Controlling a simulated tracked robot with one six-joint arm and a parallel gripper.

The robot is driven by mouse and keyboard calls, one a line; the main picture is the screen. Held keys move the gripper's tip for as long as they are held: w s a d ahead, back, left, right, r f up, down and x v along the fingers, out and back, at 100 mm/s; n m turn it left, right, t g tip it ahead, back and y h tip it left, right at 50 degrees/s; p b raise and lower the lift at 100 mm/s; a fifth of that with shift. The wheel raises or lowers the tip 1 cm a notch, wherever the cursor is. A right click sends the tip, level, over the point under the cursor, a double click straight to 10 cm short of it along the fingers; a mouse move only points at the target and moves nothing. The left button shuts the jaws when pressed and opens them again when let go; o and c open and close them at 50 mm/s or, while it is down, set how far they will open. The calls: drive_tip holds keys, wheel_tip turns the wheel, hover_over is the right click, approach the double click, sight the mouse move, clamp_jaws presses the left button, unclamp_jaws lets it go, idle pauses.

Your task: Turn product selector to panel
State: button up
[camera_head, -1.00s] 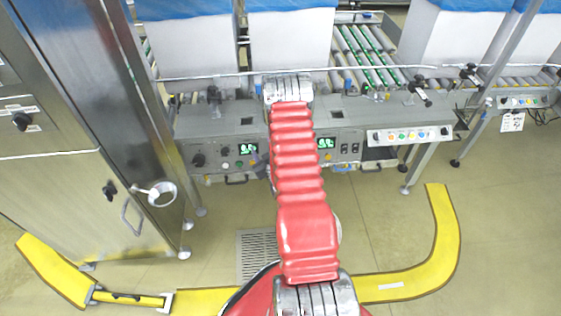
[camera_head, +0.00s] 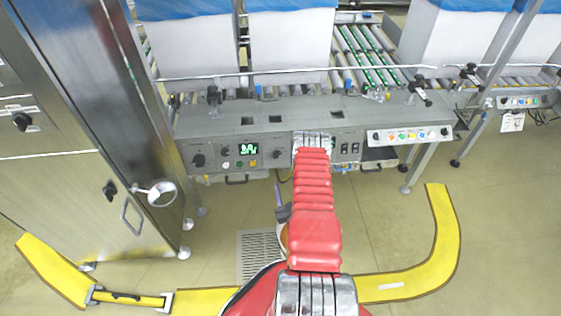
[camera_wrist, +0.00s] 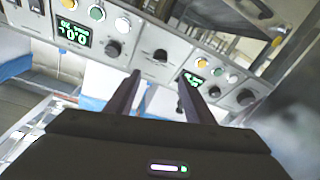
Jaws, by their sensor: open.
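In the wrist view, a black rotary knob (camera_wrist: 160,56) sits on a light panel between two lit displays. I cannot read its label, so I cannot tell for sure that it is the product selector. My gripper (camera_wrist: 161,78) is open, its two dark fingers pointing at the panel on either side of this knob in the picture. They seem to stop short of it, with nothing between them. In the head view my red arm covers the middle of the grey control panel (camera_head: 225,125), hiding the gripper and this knob.
More knobs show in the wrist view, one left (camera_wrist: 113,48) and one right (camera_wrist: 245,97), with coloured buttons and green displays nearby. In the head view, a steel cabinet (camera_head: 60,190) stands left. A white button box (camera_head: 410,135) is at the panel's right. Rollers (camera_head: 365,50) lie behind.

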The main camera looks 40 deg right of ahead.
sight(278, 157)
drive_tip(key=x, duration=1.4)
drive_tip(key=shift+c, duration=0.3)
drive_tip(key=c, duration=0.9)
drive_tip(key=shift+s+d, duration=0.1)
drive_tip(key=shift+d, duration=0.1)
drive_tip(key=shift+c, duration=0.4)
drive_tip(key=shift+a, duration=0.15)
